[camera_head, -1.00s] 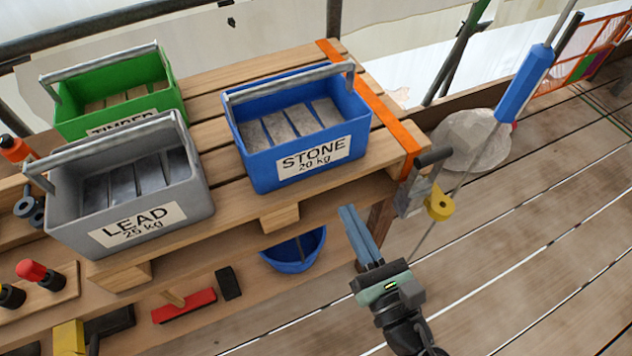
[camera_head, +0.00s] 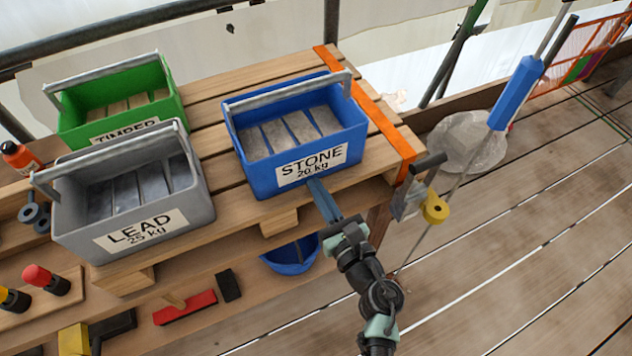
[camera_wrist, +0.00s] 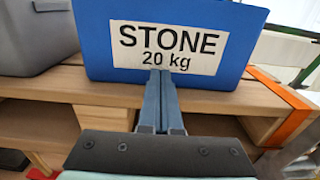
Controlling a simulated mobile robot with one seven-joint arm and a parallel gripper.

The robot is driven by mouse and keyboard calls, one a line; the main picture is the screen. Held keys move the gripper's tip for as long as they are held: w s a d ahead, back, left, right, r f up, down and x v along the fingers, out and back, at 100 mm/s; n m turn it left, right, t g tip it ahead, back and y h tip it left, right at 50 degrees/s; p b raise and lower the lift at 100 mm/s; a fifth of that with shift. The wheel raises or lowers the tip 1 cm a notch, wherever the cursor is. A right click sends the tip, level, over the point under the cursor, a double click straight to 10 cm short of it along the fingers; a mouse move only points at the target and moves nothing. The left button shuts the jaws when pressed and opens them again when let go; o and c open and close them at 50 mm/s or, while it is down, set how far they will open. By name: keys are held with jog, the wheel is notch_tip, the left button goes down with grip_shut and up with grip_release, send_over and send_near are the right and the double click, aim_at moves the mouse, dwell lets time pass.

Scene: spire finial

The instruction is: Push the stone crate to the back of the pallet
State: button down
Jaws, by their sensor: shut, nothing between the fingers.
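The blue stone crate (camera_head: 262,172) stands upright on the wooden pallet (camera_head: 385,158), labelled STONE 20 kg, with grey slabs inside. It sits right of the other two crates, close to the pallet's front edge, with bare slats behind it. My gripper (camera_head: 318,190) is shut and empty, its fingers pointing at the crate's front face just below the label. In the wrist view the fingertips (camera_wrist: 160,74) overlap the lower edge of the label on the crate (camera_wrist: 98,50). Whether they touch the face or stop just short, I cannot tell.
The grey lead crate (camera_head: 80,222) stands close on the left, the green timber crate (camera_head: 72,115) behind it. An orange strip (camera_head: 360,88) marks the pallet's right side. A blue bucket (camera_head: 290,258) sits below. A yellow-wheeled device (camera_head: 434,208) hangs near the right corner.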

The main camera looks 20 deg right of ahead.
jog(key=shift+w, duration=0.55)
jog(key=w+b, duration=0.1)
jog(key=w, duration=0.2)
jog(key=w+b, duration=0.1)
jog(key=w, duration=0.3)
jog(key=shift+w+a+b, duration=0.2)
jog(key=shift+w+b, duration=0.1)
jog(key=shift+b, duration=0.05)
